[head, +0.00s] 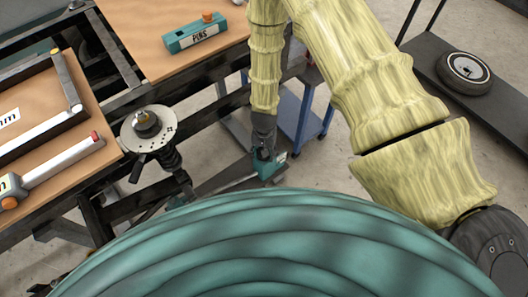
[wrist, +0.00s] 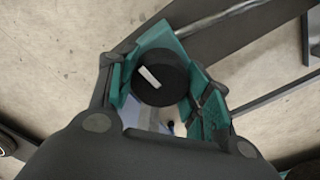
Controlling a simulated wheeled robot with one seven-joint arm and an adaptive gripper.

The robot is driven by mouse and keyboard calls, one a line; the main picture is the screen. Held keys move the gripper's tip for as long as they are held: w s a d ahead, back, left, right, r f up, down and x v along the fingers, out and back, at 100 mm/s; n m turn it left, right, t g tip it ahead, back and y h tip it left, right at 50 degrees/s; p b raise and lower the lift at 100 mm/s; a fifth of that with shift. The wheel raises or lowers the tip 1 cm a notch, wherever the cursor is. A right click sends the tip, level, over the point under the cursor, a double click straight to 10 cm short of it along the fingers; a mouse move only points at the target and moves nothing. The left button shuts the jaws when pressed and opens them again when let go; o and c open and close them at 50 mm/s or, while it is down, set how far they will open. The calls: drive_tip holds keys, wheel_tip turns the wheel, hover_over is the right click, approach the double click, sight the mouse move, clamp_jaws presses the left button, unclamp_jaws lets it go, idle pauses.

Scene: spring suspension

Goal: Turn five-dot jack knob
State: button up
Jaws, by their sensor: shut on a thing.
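A round black knob (wrist: 160,84) with a short white bar on its face sits between the teal fingers of my gripper (wrist: 168,85) in the wrist view. The fingers close on it from both sides. No dots can be made out on the knob, so I cannot tell its marking. In the head view my gripper (head: 268,164) is low at the centre, beside a dark frame bar, and the knob is hidden there.
A pale perforated disc (head: 163,116) on a dark strut stands left of my gripper. A teal box labelled PINS (head: 194,38) lies on the wooden bench top. A blue cart (head: 300,118) stands behind the gripper. A wheel (head: 466,72) rests on a dark platform at right.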

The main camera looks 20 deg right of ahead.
idle(0.3)
drive_tip(key=o, duration=1)
drive_tip(key=shift+o, duration=0.2)
drive_tip(key=shift+r, duration=0.1)
wheel_tip(320, 180, up, 12)
idle(0.4)
